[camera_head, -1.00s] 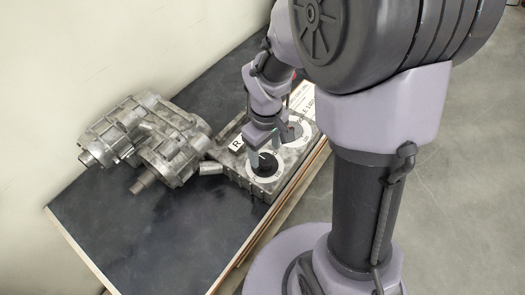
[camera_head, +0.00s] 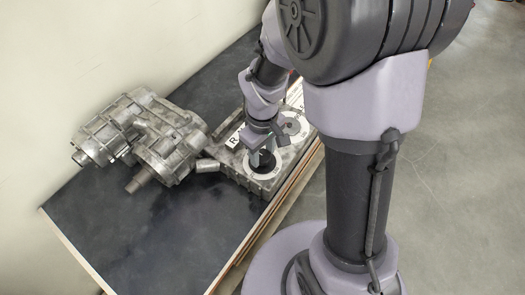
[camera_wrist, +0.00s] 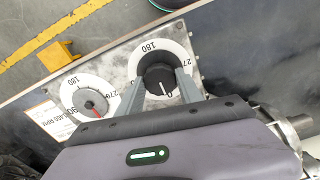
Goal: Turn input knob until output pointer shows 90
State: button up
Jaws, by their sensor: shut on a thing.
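The black input knob (camera_wrist: 158,74) sits at the middle of a white dial ring (camera_wrist: 141,58) marked 180 at the top and 270 at the right. A white line on the knob points down, toward a 0. My gripper (camera_wrist: 160,82) is shut on the knob, one finger on each side; its body hides the lower part of the dial. The output dial (camera_wrist: 72,83) is left of it, with a grey hub and a red pointer (camera_wrist: 96,112) aimed down and slightly right; the exact reading is unclear. In the head view, my gripper (camera_head: 264,153) stands over the knob (camera_head: 265,164).
The grey gearbox housing (camera_head: 165,140) lies on the dark tabletop (camera_head: 165,235) left of the dial box. The dial box is near the table's wooden edge (camera_head: 268,222). A yellow block (camera_wrist: 60,55) and yellow floor line show beyond the table. The front left of the tabletop is clear.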

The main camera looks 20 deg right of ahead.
aim_at(263, 155)
jog(key=m, duration=0.5)
jog(key=shift+m+b, duration=0.3)
jog(key=shift+b, duration=0.05)
jog(key=m+b, duration=0.1)
jog(key=m, duration=0.4)
jog(key=shift+m, duration=0.4)
jog(key=o, duration=1.4)
notch_tip(263, 155, up, 18)
jog(key=p, duration=0.7)
jog(key=shift+f+p, duration=0.25)
jog(key=shift+p, duration=0.15)
